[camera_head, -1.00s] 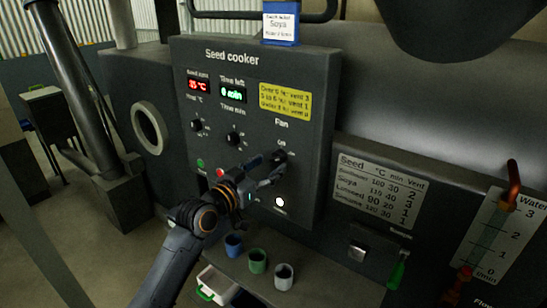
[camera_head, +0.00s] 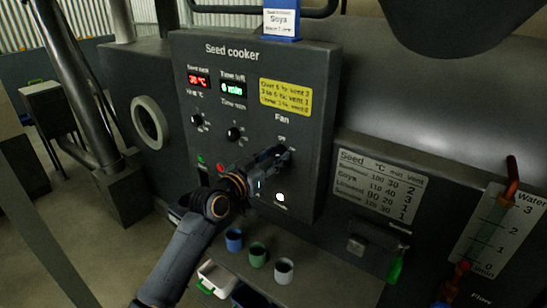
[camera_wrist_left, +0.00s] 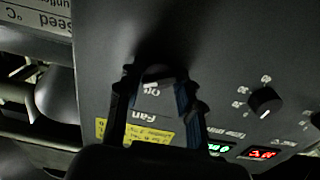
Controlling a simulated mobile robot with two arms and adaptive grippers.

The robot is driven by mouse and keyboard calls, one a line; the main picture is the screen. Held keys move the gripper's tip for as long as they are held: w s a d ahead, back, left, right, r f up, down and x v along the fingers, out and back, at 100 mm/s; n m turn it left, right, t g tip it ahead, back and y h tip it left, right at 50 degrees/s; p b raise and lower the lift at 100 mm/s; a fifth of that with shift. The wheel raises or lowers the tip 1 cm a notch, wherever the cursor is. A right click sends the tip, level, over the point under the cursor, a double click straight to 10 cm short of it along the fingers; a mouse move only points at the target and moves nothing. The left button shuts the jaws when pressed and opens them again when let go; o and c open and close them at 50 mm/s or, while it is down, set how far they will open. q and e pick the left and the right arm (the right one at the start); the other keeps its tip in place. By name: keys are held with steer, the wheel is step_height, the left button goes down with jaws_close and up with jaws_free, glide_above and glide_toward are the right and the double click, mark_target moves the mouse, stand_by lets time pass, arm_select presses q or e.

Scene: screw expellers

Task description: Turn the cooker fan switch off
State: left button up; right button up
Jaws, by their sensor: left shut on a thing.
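The seed cooker panel (camera_head: 262,70) is a dark upright box with displays and knobs. The fan switch (camera_wrist_left: 153,78) is a dark rotary knob with a pale pointer mark, under the "Fan" label in the head view. My left gripper (camera_head: 277,158) reaches it from the lower left and largely hides it. In the left wrist view my left gripper (camera_wrist_left: 155,82) has one finger on each side of the knob and is shut on it. The exact pointer setting is hard to read. My right gripper does not show.
A lit white button (camera_head: 280,197) is below the fan switch. Two more knobs, one of them the timer knob (camera_head: 234,134), sit to its left. A blue cup (camera_head: 234,240), a green cup (camera_head: 257,257) and a grey cup (camera_head: 284,271) stand on the ledge below.

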arm_select(q)
steer(key=shift+n, duration=0.4)
steer(key=n+p, duration=0.2)
steer(key=n, duration=0.3)
steer(key=shift+n, duration=0.3)
steer(key=n+p, duration=0.1)
steer(key=n, duration=0.4)
steer(key=shift+d+p, duration=0.1)
steer(key=shift+p, duration=0.3)
steer(key=shift+n, duration=0.4)
steer(key=o, duration=1.2)
steer(key=shift+c, duration=0.2)
steer(key=shift+s, duration=0.1)
steer(key=v, duration=1.2)
